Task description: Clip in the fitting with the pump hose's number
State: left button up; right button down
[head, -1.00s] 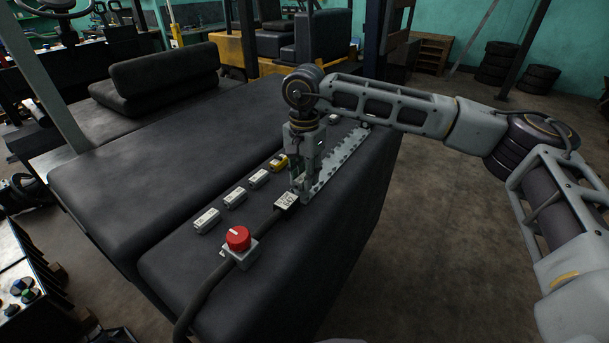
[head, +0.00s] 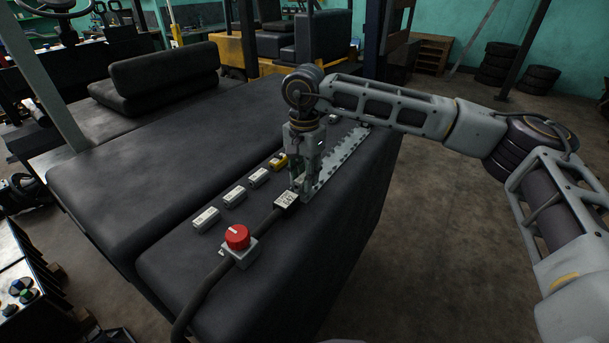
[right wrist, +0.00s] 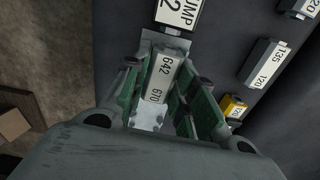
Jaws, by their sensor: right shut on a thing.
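My right gripper (head: 301,190) points down at the near end of a metal toothed rail (head: 335,165) on the dark seat block. In the right wrist view its fingers are shut around a light fitting (right wrist: 158,80) marked 642 and 670. My left gripper is out of view.
Three white fittings (head: 234,196) and a yellow one (head: 278,160) lie in a row left of the rail. One white fitting (right wrist: 265,64) shows 135 and 120. The left part of the seat is clear.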

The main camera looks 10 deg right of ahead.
jog(key=shift+s+f+b, duration=0.1)
jog(key=shift+f+b, duration=0.3)
jog(key=shift+f, duration=0.25)
dwell(0.5)
jog(key=shift+r, duration=0.2)
jog(key=shift+r+p, duration=1.05)
jog(key=shift+r, duration=1.3)
